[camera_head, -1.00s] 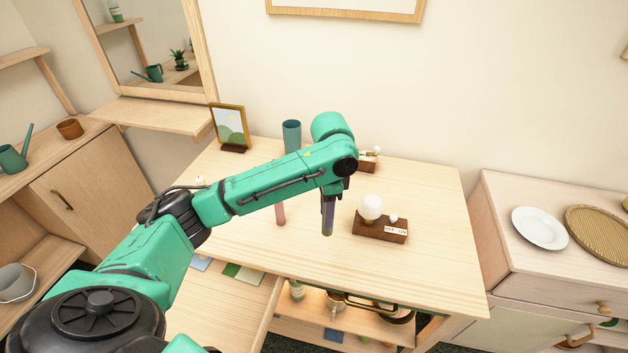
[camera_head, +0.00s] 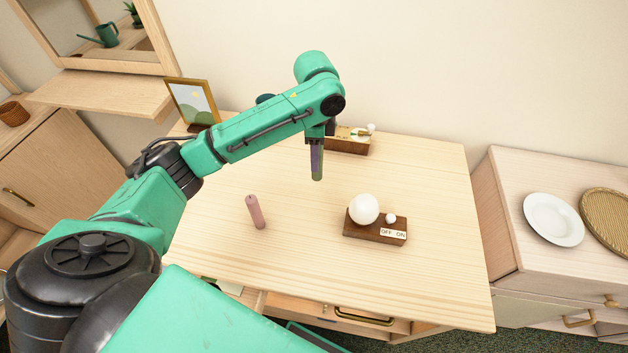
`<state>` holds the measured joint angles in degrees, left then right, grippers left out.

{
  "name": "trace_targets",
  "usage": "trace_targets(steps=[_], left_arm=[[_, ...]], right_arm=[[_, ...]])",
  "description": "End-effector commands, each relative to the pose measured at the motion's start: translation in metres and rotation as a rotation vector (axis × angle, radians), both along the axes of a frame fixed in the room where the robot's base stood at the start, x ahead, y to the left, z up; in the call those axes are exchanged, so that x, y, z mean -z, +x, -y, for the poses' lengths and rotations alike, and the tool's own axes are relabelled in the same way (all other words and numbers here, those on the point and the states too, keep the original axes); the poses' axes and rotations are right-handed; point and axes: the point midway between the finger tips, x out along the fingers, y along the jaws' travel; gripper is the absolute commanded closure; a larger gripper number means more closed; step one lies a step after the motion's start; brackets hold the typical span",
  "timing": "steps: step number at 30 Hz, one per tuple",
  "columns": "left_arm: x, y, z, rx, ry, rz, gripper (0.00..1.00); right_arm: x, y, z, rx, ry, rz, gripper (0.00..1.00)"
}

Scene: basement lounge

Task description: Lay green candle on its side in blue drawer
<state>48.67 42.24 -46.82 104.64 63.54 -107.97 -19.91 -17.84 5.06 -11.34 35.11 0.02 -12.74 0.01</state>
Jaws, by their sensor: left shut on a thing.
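My left gripper (camera_head: 316,172) points down above the wooden table (camera_head: 420,270), between the pink candle and the light-bulb block. I see no clearly green candle. Below the table's front edge a drawer front with a brass handle (camera_head: 362,316) shows; no blue shows on it. The drawer area at lower left is mostly hidden by my arm. My right gripper is out of view.
A wooden block with a white bulb and OFF/ON label (camera_head: 375,227) stands right of centre. Another block (camera_head: 347,146) is behind the gripper. The right front tabletop is clear.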

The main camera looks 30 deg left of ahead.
Motion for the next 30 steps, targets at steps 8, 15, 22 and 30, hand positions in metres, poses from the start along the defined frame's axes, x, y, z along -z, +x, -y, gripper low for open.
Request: trace_targets(steps=[8, 15, 22, 30], left_arm=[[0.051, -0.001, 0.000, 0.000, 0.001, -0.001, 1.00], [0.091, -0.001, 0.000, -0.001, 0.001, -0.002, 1.00], [0.101, 0.000, 0.000, 0.001, 0.000, 0.002, 1.00], [0.104, 0.000, 0.000, 0.000, 0.001, 0.002, 0.35]], right_arm=[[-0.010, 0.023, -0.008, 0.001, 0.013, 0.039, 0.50], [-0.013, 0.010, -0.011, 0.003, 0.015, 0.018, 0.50], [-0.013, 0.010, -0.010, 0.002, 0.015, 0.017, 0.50], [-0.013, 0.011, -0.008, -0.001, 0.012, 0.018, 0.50]])
